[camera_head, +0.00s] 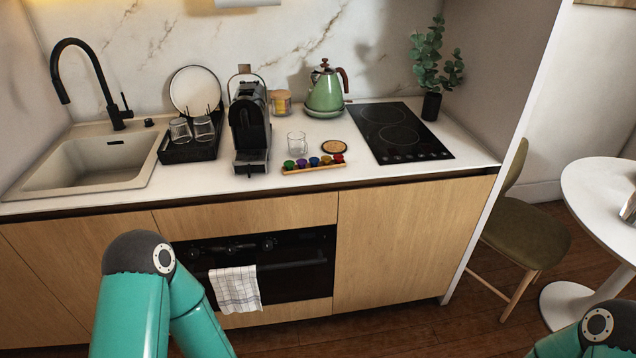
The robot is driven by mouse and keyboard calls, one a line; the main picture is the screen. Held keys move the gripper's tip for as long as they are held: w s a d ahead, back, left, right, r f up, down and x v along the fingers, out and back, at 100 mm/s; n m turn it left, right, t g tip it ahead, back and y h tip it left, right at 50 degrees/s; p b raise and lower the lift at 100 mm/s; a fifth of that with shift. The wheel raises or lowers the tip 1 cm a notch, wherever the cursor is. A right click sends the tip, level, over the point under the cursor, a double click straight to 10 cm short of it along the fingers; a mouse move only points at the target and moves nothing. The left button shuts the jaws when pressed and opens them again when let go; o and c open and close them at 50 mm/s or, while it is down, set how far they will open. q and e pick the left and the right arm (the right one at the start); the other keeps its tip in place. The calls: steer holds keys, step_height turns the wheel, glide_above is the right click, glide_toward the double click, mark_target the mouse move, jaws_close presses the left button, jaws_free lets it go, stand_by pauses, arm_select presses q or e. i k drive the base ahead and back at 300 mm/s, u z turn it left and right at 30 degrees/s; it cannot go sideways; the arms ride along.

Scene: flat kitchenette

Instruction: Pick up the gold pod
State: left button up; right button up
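Several small coloured pods sit in a row on a wooden tray (314,168) near the front edge of the counter. The gold pod (326,160) appears to be the one between a blue pod (314,162) and a red pod (338,158); it is small, so its colour is hard to judge. A green pod (290,165) is at the left end, with a purple pod (302,163) beside it. Only teal links of my arms show at the bottom left and bottom right, below the counter. Neither gripper is in view.
A black coffee machine (250,128) stands left of the tray. A clear glass (297,142) and a round coaster (334,147) are just behind it. A hob (398,131) and green kettle (325,93) are to the right and behind. The counter's front strip is clear.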

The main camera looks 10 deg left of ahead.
mark_target(326, 160)
steer(key=u, duration=0.25)
steer(key=k, duration=0.15)
steer(key=z, duration=0.8)
steer(key=i, duration=1.9)
steer(key=u, duration=0.8)
